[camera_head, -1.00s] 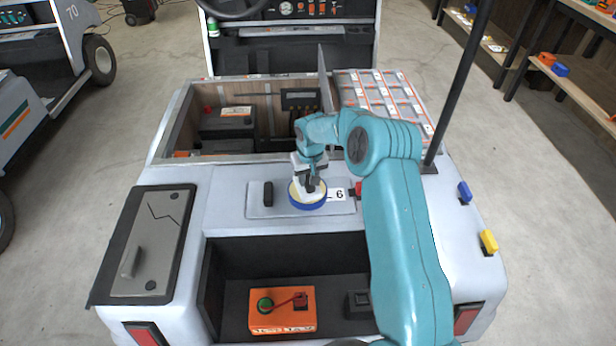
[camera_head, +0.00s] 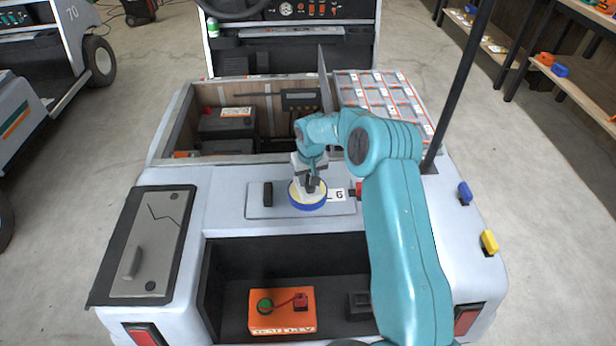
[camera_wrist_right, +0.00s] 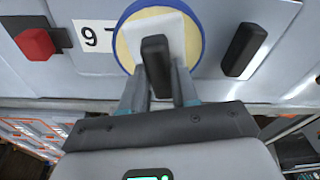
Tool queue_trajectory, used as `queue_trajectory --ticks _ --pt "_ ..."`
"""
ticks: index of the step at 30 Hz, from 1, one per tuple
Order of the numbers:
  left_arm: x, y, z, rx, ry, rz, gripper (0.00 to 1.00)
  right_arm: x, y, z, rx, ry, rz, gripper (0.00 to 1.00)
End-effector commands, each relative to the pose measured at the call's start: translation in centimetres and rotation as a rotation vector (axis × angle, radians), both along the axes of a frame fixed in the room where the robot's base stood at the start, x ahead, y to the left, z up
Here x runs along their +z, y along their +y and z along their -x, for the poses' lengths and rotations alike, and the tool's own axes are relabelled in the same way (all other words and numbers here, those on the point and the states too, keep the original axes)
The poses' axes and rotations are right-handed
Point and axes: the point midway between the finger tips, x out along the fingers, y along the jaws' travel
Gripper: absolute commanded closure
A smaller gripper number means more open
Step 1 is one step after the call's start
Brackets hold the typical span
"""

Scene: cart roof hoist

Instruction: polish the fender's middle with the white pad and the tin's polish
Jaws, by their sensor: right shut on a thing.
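The round blue tin (camera_head: 308,206) with pale yellow polish sits on the raised panel of the cart's rear deck; it also shows in the right wrist view (camera_wrist_right: 123,52). My right gripper (camera_head: 312,183) is shut on the dark handle of the white pad (camera_wrist_right: 177,32). The pad lies over the polish inside the tin's rim; I cannot tell how hard it presses. The pale fender (camera_head: 468,222) appears to be the cart's right rear side, with a blue block (camera_head: 464,192) and a yellow block (camera_head: 488,241) along it. My left gripper is out of view.
An open bay (camera_head: 183,127) lies behind. An orange box (camera_head: 282,313) sits in the recess below. A black post (camera_head: 463,85) rises at right.

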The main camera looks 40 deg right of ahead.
Motion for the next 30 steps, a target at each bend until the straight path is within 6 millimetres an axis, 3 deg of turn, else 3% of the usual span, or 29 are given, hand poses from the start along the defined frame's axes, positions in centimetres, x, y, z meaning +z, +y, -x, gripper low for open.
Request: queue_trajectory --ticks 22,30 --pt "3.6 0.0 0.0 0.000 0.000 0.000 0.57 6.6 0.0 0.0 0.001 -0.002 0.001 0.95" --pt "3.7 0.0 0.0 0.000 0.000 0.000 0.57 6.9 0.0 0.0 0.001 -0.001 0.001 0.95"
